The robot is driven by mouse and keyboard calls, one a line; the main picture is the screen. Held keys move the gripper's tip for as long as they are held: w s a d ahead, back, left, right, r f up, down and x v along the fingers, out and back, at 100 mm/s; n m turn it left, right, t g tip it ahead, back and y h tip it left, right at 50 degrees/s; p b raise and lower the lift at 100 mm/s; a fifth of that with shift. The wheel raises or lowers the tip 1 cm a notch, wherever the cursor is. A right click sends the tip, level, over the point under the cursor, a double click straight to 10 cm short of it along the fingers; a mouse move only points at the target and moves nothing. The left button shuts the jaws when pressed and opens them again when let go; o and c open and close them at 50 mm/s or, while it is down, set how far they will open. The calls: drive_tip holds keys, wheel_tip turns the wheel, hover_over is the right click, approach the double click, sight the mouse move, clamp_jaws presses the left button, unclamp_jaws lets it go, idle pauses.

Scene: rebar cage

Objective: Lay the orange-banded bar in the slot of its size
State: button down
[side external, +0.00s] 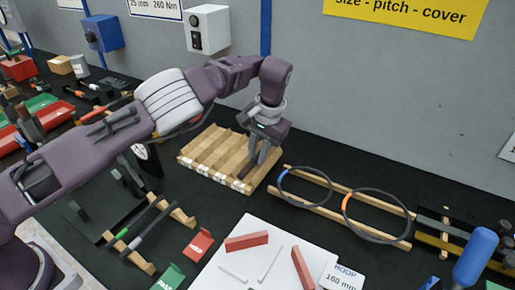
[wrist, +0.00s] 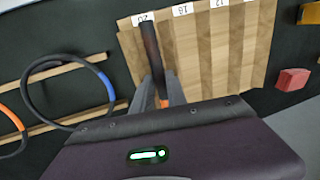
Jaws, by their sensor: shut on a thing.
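The orange-banded bar (wrist: 152,50) is dark, with an orange band close to my gripper's fingers in the wrist view. My gripper (wrist: 160,92) is shut on it. The bar's far end is at the label that reads 20, upside down, at the edge of the wooden slot board (wrist: 215,65). The bar runs along the board's end slot; I cannot tell whether it touches the slot bottom. In the side view my gripper (side external: 259,160) points down over the right end of the slot board (side external: 207,150); the bar is hard to make out there.
Two hoops, blue-banded (side external: 305,185) and orange-banded (side external: 376,215), lie on wooden rails right of the board. A white sheet (side external: 265,260) with red blocks lies in front. Two bars rest on a wooden stand (side external: 150,230) at front left. The other board slots look empty.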

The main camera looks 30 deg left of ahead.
drive_tip(key=c, duration=1.3)
unclamp_jaws()
drive_tip(key=shift+o, duration=0.2)
drive_tip(key=shift+d, duration=0.15)
wheel_tip(320, 180, up, 7)
drive_tip(key=shift+d, duration=0.45)
drive_tip(key=shift+r, duration=0.1)
